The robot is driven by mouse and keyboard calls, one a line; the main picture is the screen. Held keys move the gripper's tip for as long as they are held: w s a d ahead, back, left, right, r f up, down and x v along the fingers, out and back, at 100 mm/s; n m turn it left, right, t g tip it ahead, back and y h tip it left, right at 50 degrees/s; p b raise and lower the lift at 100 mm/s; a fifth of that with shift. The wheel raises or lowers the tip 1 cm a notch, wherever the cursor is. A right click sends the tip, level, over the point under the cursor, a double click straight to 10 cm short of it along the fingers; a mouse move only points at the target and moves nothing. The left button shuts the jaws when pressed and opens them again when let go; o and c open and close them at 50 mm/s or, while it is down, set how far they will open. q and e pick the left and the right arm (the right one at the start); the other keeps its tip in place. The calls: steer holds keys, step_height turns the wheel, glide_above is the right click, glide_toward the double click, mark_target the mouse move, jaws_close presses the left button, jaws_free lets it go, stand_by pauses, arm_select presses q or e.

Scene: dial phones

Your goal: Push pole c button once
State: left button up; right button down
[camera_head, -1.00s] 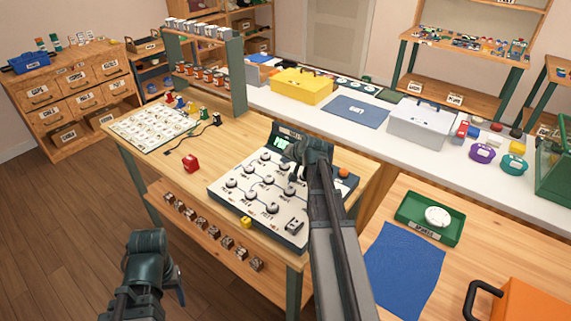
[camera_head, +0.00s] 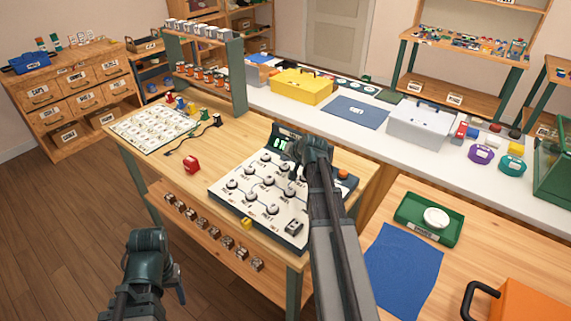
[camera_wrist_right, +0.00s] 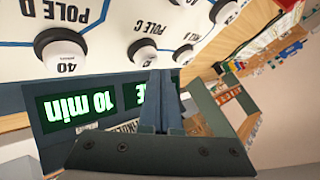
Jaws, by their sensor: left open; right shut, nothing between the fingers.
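The dial panel (camera_head: 238,205) is a white sloped board with several round knobs on the near table. In the right wrist view, the label POLE C (camera_wrist_right: 150,25) sits beside a white-topped knob (camera_wrist_right: 143,53), with POLE D and its larger knob (camera_wrist_right: 65,55) to the left. My right gripper (camera_wrist_right: 158,75) is shut and empty, its fingertips right by the pole C knob. I cannot tell whether they touch. In the head view, my right gripper (camera_head: 300,172) is over the panel's upper part and hides some knobs. My left gripper (camera_head: 180,296) is open, away from the panel.
A green display reading "10 min" (camera_wrist_right: 75,106) is on the panel's edge; my fingers partly hide another display.

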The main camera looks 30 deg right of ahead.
mark_target(285, 166)
step_height(285, 166, up, 6)
steer(key=p, duration=0.6)
stand_by(0.6)
